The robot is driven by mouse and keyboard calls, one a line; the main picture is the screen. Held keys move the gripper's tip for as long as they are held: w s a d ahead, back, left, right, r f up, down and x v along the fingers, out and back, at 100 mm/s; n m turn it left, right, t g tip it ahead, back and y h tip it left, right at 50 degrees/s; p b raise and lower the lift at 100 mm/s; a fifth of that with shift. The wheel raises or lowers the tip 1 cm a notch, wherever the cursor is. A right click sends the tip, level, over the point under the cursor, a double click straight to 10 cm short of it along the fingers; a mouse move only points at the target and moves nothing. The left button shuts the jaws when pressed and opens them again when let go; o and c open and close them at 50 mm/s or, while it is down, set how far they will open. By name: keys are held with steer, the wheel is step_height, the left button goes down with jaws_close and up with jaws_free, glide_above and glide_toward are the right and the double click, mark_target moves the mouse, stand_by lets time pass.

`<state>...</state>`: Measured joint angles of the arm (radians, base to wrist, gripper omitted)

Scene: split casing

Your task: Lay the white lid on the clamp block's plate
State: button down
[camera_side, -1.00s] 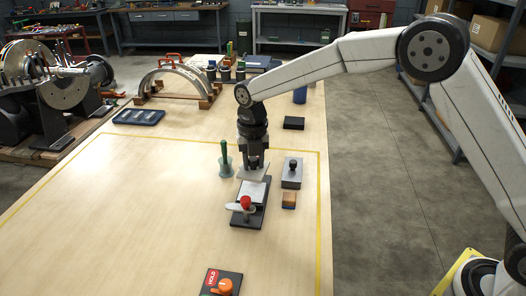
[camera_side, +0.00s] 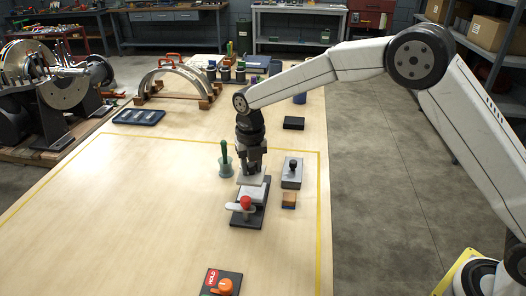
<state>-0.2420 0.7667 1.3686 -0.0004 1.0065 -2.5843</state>
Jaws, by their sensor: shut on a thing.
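My gripper (camera_side: 251,172) points down just behind the clamp block and is shut on the white lid (camera_side: 250,179). The lid is a small pale plate, partly hidden by my fingers. The clamp block (camera_side: 246,217) has a dark base, a light plate (camera_side: 253,195) and a red-knobbed lever (camera_side: 245,203) at its front. The lid is at the plate's back edge in the picture. I cannot tell whether it touches the plate.
A green-handled tool in a cup (camera_side: 225,166) stands close to the left of my gripper. A grey block with a black knob (camera_side: 291,173) and a small wooden block (camera_side: 289,200) stand to the right. An orange-knobbed HOLD box (camera_side: 224,284) is at the front. The table's left is clear.

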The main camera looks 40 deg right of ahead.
mark_target(252, 173)
steer(key=shift+f, duration=1.7)
steer(key=shift+f, duration=0.8)
stand_by(1.4)
jaws_free()
stand_by(0.4)
steer(key=shift+r, duration=3.5)
